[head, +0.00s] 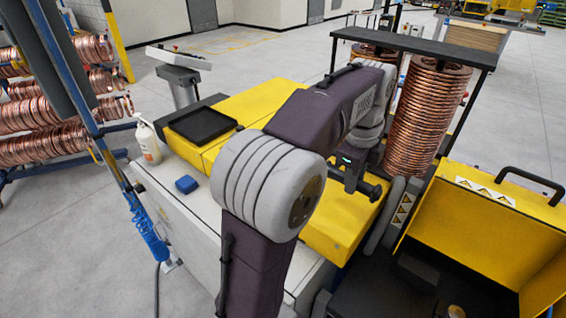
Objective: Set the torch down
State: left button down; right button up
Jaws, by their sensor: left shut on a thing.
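My left arm reaches across the middle of the head view. Its left gripper (352,182) points down over the front part of the yellow machine, with a small green light on its body. The gripper is shut on a dark, rod-like thing, the torch (371,190), which lies roughly crosswise just above the yellow surface. The gripper and wrist hide part of it, and I cannot tell whether it touches the surface. My right gripper is not in view.
The yellow machine top (262,97) carries a black tray (202,124). A blue block (187,184) and a white bottle (148,142) are at left. A tall copper coil (428,115) stands behind the gripper. An open yellow lid (480,225) is at right.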

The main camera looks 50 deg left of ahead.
pick_arm(q)
jog(key=a+f, duration=0.2)
jog(key=a, duration=0.1)
jog(key=a+f+p, duration=0.1)
jog(key=a+f, duration=0.1)
jog(key=a, duration=0.2)
jog(key=a+f, duration=0.2)
jog(key=a, duration=0.1)
jog(key=shift+a, duration=0.15)
jog(key=shift+a+f, duration=0.2)
notch_tip(320, 180, down, 4)
jog(key=shift+w+f+p, duration=0.1)
jog(key=shift+p, duration=0.35)
jog(key=shift+f, duration=0.15)
jog(key=c, duration=1.2)
grip_release()
jog(key=shift+o, duration=0.2)
